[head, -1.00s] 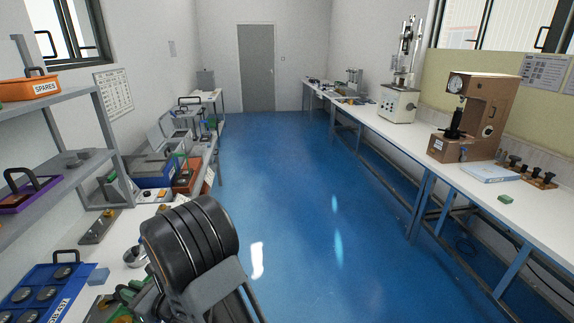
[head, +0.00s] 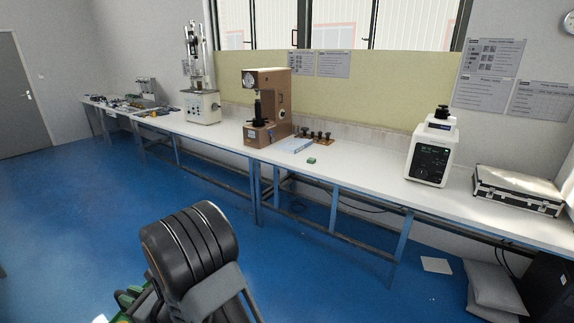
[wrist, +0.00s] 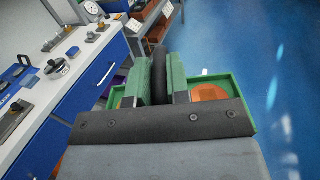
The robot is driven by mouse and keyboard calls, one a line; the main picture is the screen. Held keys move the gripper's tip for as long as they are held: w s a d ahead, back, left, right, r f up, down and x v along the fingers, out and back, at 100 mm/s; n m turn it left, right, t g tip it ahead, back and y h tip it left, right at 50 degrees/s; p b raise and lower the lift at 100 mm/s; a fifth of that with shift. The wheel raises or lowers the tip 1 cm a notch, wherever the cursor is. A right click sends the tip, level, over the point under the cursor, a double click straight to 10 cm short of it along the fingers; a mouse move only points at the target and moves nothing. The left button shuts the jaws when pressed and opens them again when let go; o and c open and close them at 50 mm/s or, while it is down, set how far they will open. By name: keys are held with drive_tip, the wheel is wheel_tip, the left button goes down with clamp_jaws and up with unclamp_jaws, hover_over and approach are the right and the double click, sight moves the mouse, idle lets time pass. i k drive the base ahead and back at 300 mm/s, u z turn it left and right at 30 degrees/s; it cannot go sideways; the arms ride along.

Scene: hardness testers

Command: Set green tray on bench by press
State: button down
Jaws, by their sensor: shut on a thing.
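The green tray (wrist: 244,84) shows in the wrist view on both sides of my gripper (wrist: 166,80), with an orange-brown round item in its right part. My gripper is shut on the tray's dark upright handle (wrist: 158,58), and the tray hangs over the floor. In the head view my arm hides most of the tray; a green piece (head: 128,298) shows lower left. The long white bench (head: 350,171) carries a brown press-like tester (head: 277,105), a tall white column machine (head: 200,85) and a white boxy machine with a black top knob (head: 432,150).
A blue-white booklet (head: 294,145), a small green block (head: 311,161) and a wooden holder (head: 316,140) lie by the brown tester. Bare bench top lies between them and the white boxy machine. A silver case (head: 518,188) stands at right. Blue floor (head: 90,215) is open before the bench.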

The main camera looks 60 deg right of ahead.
sight(346, 170)
drive_tip(key=z, duration=1.95)
drive_tip(key=i, duration=2.95)
drive_tip(key=z, duration=0.25)
